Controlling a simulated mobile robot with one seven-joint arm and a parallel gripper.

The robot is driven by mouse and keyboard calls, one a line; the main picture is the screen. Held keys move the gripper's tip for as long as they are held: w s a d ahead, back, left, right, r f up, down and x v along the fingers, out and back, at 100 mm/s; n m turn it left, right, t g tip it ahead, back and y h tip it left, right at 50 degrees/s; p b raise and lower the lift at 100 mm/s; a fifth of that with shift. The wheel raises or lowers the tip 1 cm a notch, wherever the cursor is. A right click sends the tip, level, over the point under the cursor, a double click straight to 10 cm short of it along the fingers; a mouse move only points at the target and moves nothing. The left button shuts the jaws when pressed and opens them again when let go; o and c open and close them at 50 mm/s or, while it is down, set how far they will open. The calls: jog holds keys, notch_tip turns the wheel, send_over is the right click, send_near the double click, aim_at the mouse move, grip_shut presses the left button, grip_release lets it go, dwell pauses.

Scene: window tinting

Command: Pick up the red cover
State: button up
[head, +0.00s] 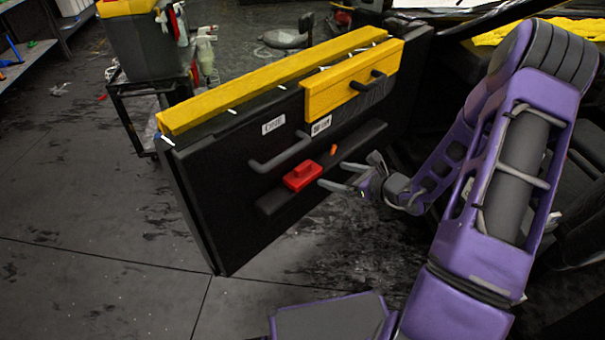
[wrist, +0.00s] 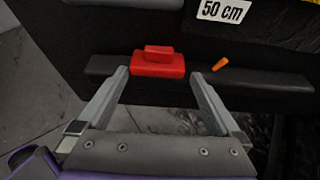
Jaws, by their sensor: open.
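The red cover (head: 302,176) is a small red block with a raised knob on top. It sits on a narrow dark ledge (head: 355,145) on the face of a black panel. It also shows in the wrist view (wrist: 157,65), just beyond and between my fingertips. My gripper (head: 346,177) is open and empty, to the right of the cover in the head view. In the wrist view the two fingers (wrist: 160,78) point toward the cover, one on either side. I cannot tell whether the left fingertip touches it.
A small orange piece (wrist: 220,64) lies on the ledge right of the cover. The black panel (head: 215,190) has grey handles and yellow strips (head: 270,80) along its top. A black cart (head: 150,100) with a bin stands behind at left. The floor at left is open.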

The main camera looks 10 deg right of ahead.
aim_at(305, 167)
jog(key=b+x, duration=0.1)
jog(key=x, duration=1.3)
jog(key=shift+a+f, duration=0.1)
jog(key=shift+f, duration=0.05)
jog(key=shift+s, duration=0.1)
jog(key=c, duration=1.3)
